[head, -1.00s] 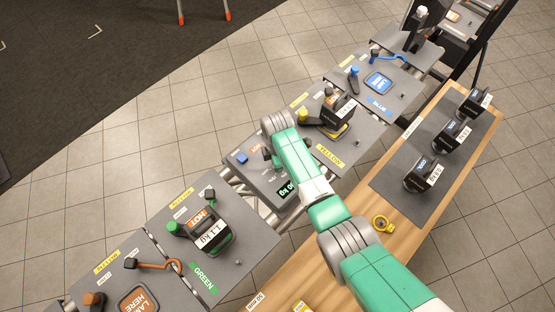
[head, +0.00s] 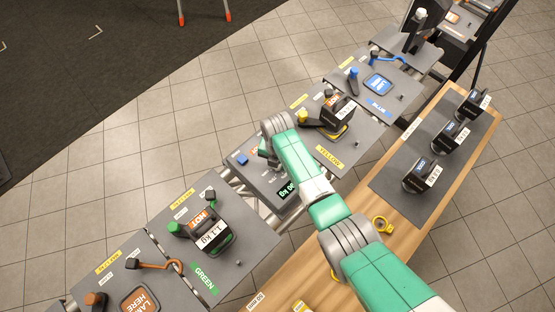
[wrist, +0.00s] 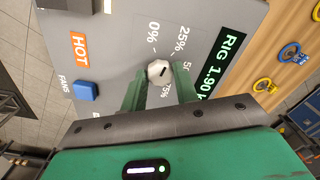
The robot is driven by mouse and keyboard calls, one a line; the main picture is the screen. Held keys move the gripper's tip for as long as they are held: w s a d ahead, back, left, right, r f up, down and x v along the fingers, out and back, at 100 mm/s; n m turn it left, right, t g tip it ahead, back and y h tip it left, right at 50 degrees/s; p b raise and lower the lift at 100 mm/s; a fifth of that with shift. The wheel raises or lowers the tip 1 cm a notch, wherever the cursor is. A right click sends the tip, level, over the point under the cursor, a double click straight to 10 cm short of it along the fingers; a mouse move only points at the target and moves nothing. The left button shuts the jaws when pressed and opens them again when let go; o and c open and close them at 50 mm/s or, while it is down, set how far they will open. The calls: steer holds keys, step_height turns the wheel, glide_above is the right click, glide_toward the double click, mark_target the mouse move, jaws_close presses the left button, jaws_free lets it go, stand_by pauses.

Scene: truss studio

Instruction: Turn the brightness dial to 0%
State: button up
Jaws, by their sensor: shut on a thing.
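The brightness dial is a small pale faceted knob (wrist: 159,72) on a grey panel (wrist: 115,25) in the wrist view. A short dark mark shows on its face. The printed labels 0%, 25% and 75% show around it, with 50% partly covered. My gripper (wrist: 159,78) has its two green fingers on either side of the knob, shut on it. I cannot tell exactly which label the mark points at. In the head view my wrist and arm hide the dial and most of the gripper.
A blue button (wrist: 86,90) and an orange HOT label (wrist: 79,49) sit on the same panel, beside a lit RIG readout (wrist: 222,63). In the head view, lamp stations flank the panel; a wooden bench (head: 375,215) with several black packs runs along the right.

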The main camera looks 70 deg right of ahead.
steer(key=n, duration=0.5)
steer(key=shift+n+b, duration=0.35)
steer(key=shift+n, duration=1.25)
steer(key=shift+r, duration=0.1)
steer(key=o, duration=1)
steer(key=shift+c, duration=0.2)
step_height(320, 180, up, 8)
steer(key=shift+f, duration=0.15)
